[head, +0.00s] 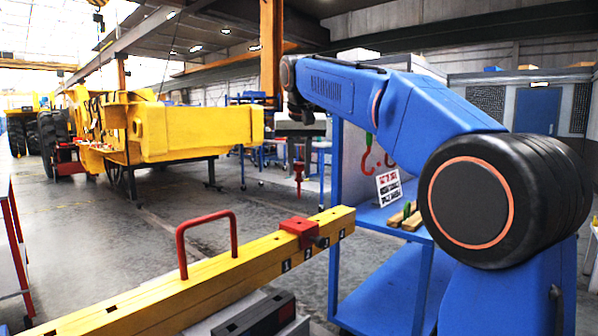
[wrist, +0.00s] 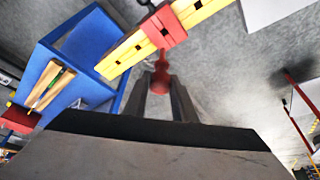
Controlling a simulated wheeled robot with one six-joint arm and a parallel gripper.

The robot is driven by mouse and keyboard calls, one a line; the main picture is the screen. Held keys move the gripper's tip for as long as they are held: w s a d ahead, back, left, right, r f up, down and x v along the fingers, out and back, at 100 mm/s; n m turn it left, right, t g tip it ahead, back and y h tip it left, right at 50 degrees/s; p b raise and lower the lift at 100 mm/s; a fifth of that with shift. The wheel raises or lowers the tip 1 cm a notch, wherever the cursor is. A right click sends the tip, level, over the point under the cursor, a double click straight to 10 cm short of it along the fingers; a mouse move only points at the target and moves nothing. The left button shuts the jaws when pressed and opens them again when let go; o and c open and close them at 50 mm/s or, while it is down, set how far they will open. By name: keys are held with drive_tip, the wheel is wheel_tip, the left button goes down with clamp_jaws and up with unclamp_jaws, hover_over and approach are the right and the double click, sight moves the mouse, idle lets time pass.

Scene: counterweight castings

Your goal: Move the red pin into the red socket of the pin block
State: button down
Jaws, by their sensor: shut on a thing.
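My gripper (head: 298,154) is shut on the red pin (head: 298,180), which hangs roughly upright below the jaws. The pin also shows between the two fingers in the wrist view (wrist: 160,82). The red socket (head: 297,226) is a red collar on the long yellow pin block (head: 250,262), near its right end. In the head view the pin is above the socket, with a clear gap between them. In the wrist view the red socket (wrist: 172,38) has a dark hole and lies beyond the pin's tip. The pin's upper part is hidden by the fingers.
A red handle (head: 180,248) arches over the yellow block left of the socket. A blue shelf cart (head: 376,300) stands right, with a sign (head: 389,186) and wooden pieces. A dark grey box (head: 258,314) sits in front of the block. A large yellow machine (head: 190,130) stands behind.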

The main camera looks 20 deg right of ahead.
drive_tip(key=shift+r, duration=2.8)
